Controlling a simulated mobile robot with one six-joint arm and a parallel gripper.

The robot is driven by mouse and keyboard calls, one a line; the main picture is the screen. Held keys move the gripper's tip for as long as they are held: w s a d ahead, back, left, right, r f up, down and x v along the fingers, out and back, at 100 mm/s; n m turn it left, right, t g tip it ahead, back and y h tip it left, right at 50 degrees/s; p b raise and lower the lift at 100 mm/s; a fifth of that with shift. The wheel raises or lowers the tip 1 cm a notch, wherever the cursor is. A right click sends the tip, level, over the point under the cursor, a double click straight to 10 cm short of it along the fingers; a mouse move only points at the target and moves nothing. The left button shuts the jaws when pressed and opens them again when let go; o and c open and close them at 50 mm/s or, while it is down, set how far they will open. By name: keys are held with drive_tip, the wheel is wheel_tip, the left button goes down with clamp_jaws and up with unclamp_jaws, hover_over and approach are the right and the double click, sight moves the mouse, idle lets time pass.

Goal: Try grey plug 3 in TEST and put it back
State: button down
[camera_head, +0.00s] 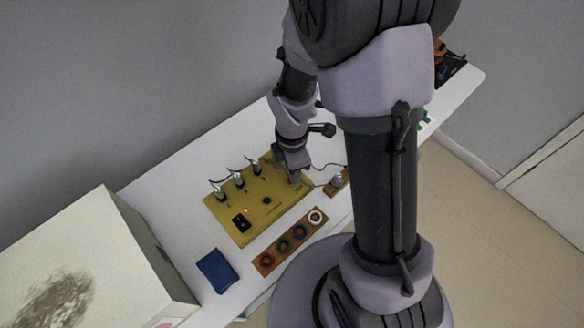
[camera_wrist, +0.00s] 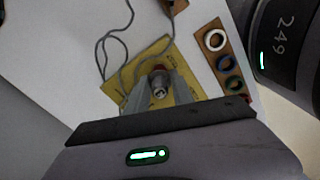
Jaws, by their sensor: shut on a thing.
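The yellow panel (camera_head: 280,203) lies on the white table. Several grey plugs with cables stand along its back left edge, one of them here (camera_head: 239,180). My gripper (camera_head: 295,178) is low over the panel's right end. In the wrist view my gripper (camera_wrist: 160,88) is shut on a grey plug (camera_wrist: 158,84) over the yellow panel (camera_wrist: 140,66). My fingers hide its sides, and I cannot tell whether it sits in a socket. Another grey plug (camera_head: 338,180) stands on a small brown block right of the panel. The panel's lettering is too small to read.
A brown strip (camera_head: 276,258) with red, green, blue and white rings lies in front of the panel. A blue block (camera_head: 216,271) lies to the left, near a large pale box (camera_head: 95,250). A loose grey cable (camera_wrist: 105,45) runs beside my gripper.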

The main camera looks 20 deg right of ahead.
drive_tip(key=shift+f+b, duration=0.7)
drive_tip(key=shift+f, duration=0.2)
idle(0.5)
drive_tip(key=c, duration=1)
unclamp_jaws()
drive_tip(key=shift+r, duration=0.1)
wheel_tip(320, 180, up, 8)
drive_tip(key=p, duration=0.7)
drive_tip(key=shift+f, duration=0.3)
